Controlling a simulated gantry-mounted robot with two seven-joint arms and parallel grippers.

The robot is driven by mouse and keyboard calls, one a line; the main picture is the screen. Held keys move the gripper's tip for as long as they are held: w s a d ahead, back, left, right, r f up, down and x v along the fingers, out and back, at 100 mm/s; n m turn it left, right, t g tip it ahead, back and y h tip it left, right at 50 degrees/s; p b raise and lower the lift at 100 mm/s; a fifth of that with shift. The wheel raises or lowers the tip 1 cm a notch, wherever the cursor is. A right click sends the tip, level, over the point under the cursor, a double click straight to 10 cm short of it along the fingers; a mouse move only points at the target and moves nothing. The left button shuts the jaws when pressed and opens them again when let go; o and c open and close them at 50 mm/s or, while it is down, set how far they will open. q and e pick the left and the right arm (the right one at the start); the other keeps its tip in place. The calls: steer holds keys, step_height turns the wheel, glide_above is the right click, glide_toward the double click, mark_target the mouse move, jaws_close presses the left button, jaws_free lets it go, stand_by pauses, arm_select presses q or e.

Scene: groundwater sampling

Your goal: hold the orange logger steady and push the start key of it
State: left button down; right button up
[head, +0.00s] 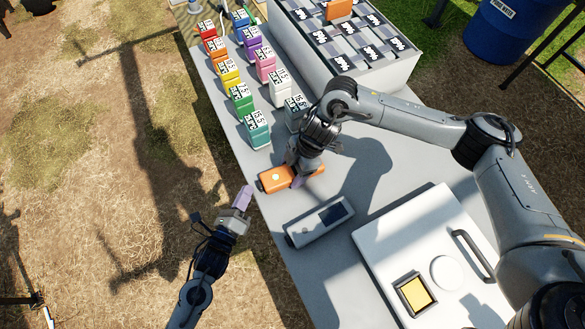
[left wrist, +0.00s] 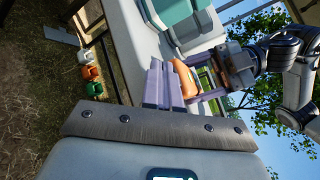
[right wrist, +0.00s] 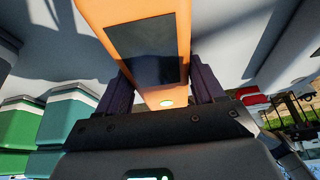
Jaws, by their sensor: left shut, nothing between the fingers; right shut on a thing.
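The orange logger (head: 273,181) lies near the table's left edge. My right gripper (head: 302,174) is shut on it from above. In the right wrist view the logger (right wrist: 107,14) sits between the two fingers, its dark screen and a small pale round key (right wrist: 167,102) showing. A pale spot, apparently the key, also shows on its top in the head view (head: 275,176). My left gripper (head: 243,196) is shut and empty, just off the table edge, its fingertips pointing toward the logger's near end and apart from it. In the left wrist view the logger (left wrist: 186,77) is partly hidden behind the left fingers (left wrist: 166,84).
A grey device with a dark screen (head: 305,228) lies close by on the table (head: 280,262). Two rows of coloured labelled blocks, including a teal one (head: 257,131), stand behind. A labelled compartment box (head: 375,77) is further back. A white lidded case (head: 420,240) is at the front right.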

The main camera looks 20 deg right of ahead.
arm_select(q)
steer(key=shift+a, duration=0.2)
steer(key=shift+a, duration=2.9)
arm_select(e)
steer(key=o, duration=1.2)
steer(key=shift+c, duration=0.2)
steer(key=shift+r, duration=0.1)
